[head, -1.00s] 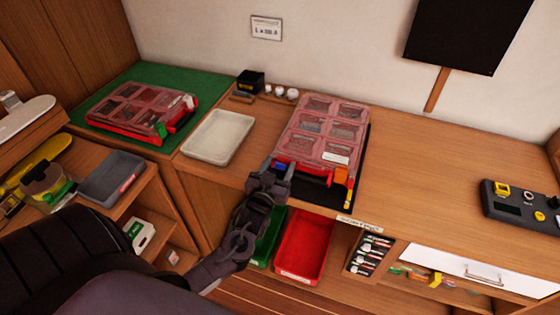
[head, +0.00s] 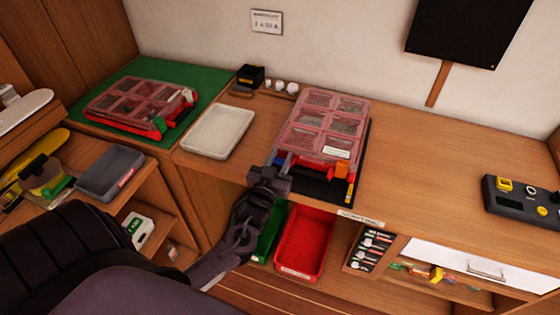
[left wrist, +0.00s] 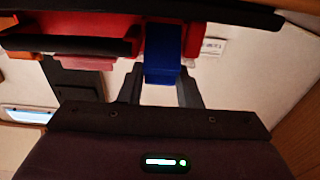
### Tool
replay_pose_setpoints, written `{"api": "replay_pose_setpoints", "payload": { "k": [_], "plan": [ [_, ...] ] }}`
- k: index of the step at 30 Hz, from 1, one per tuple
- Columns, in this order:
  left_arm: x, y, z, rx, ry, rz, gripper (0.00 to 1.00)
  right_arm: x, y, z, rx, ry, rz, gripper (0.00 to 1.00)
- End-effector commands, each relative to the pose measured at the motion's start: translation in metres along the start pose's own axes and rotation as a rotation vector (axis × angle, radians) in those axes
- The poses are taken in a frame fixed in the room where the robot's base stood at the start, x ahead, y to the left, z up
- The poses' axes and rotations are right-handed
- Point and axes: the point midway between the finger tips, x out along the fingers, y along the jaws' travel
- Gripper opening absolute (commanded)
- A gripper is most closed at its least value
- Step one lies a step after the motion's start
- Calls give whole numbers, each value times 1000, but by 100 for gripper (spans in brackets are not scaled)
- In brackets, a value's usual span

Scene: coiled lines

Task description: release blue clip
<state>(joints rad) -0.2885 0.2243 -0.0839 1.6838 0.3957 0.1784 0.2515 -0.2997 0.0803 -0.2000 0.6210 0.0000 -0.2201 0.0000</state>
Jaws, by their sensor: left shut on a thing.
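A red case with a clear, divided lid (head: 325,118) lies on the wooden bench. Its front edge carries a blue clip (head: 289,158) at the left and an orange clip (head: 341,171) at the right. My left gripper (head: 277,168) is at the case's front left corner, shut on the blue clip. In the left wrist view, the blue clip (left wrist: 163,52) lies between the two dark fingers (left wrist: 160,82), against the red case edge (left wrist: 75,45). The fingers partly hide the clip in the head view. My right gripper is not in view.
A black mat (head: 322,189) shows under the case. A pale tray (head: 218,132) stands left, and another red case (head: 138,104) lies on a green mat (head: 190,80). A red bin (head: 306,242) sits below.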

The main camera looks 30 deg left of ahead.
Motion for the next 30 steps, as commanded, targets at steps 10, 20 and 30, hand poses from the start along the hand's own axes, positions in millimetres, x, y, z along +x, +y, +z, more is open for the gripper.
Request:
{"api": "replay_pose_setpoints", "payload": {
  "k": [10,20,30],
  "plan": [
    [-4,0,4,-1,102,-1,8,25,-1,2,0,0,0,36],
    [-4,0,4,0,100,-1,48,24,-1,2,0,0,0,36],
    [-6,0,4,0,100,-1,53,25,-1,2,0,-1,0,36]
  ]
}}
